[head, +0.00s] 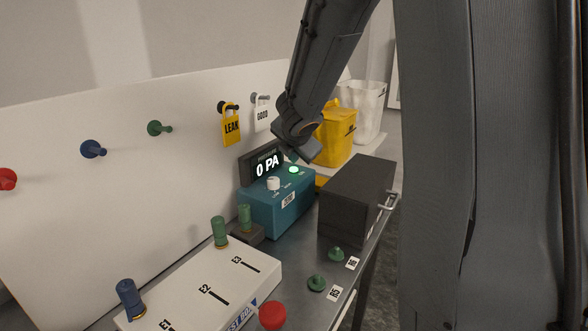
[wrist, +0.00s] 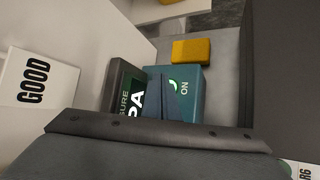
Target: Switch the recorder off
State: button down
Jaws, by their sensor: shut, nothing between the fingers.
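A teal box (head: 262,211) stands on the bench with a white knob (head: 273,184) and a lit green button (head: 294,170) on top. A dark display (head: 247,168) behind it reads "0 PA". I cannot read which part is labelled recorder. My gripper (head: 291,155) is shut and empty, just above the green button; contact cannot be told.
A black box (head: 350,197) with a handle stands to the right. A white test box (head: 215,275) and green cylinders (head: 220,232) are at the front left. Yellow (head: 338,130) and white bins (head: 368,102) stand behind. LEAK (head: 231,127) and GOOD tags (head: 262,115) hang on the back panel.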

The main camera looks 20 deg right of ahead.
jog(key=shift+f, duration=0.15)
jog(key=shift+f+b, duration=0.3)
jog(key=shift+b, duration=0.3)
jog(key=shift+f+b, duration=0.4)
jog(key=shift+b, duration=0.1)
dwell(0.5)
jog(key=shift+r, duration=0.15)
jog(key=shift+r+p, duration=0.7)
jog(key=shift+p, duration=0.15)
notch_tip(320, 180, up, 5)
jog(key=p, duration=0.5)
dwell(0.8)
